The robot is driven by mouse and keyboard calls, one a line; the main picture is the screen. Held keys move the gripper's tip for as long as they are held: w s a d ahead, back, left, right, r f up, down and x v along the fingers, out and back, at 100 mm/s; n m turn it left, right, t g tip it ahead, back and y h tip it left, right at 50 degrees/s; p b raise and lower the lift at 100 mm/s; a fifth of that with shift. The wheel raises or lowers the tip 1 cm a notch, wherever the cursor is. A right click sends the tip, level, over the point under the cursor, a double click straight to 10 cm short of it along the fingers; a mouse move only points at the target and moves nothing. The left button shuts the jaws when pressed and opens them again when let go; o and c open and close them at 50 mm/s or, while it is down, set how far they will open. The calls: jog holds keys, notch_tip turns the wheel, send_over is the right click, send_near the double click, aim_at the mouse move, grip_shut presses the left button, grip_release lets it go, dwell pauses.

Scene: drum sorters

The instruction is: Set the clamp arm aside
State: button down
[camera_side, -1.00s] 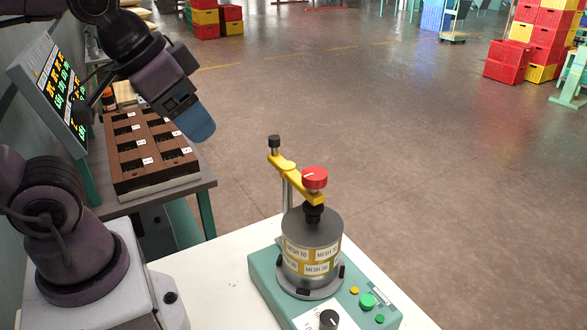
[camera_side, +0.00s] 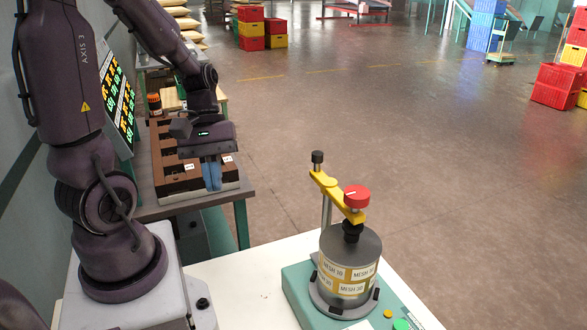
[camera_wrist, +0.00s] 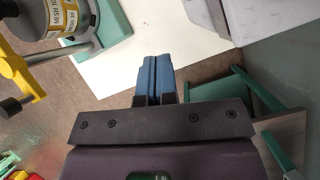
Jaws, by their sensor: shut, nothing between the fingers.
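The yellow clamp arm (camera_side: 337,194) lies across the top of the grey drum (camera_side: 350,250), over the drum's centre. Its red knob (camera_side: 357,196) is at one end. The other end sits on a post (camera_side: 326,212) with a black knob on top. The clamp arm also shows at the left edge of the wrist view (camera_wrist: 14,70). The drum carries "MESH" labels and stands on the teal sorter base (camera_side: 298,288). My gripper (camera_side: 212,186) has blue fingers, shut and empty, and hangs in front of the brown tray, well left of the clamp arm. Its fingers also show in the wrist view (camera_wrist: 155,62).
The brown compartment tray (camera_side: 172,180) stands on a side table (camera_side: 228,203) under a lit display panel (camera_side: 118,95). The white worktop (camera_side: 250,275) left of the sorter base is bare. Red and yellow crates (camera_side: 252,28) stand far back on the floor.

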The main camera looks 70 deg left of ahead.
jog(key=w+a+n+t+h, duration=0.1)
jog(key=n+t, duration=0.3)
jog(key=n, duration=0.6)
jog(key=w+a+n+t+h, duration=0.1)
jog(key=n+t, duration=0.4)
jog(key=n, duration=0.5)
jog(key=w+a+n+t+h, duration=0.1)
jog(key=a+n+t+h, duration=0.2)
jog(key=n, duration=0.7)
jog(key=shift+f+t+h, duration=0.2)
jog(key=shift+t+h, duration=0.5)
jog(key=shift+h, duration=0.4)
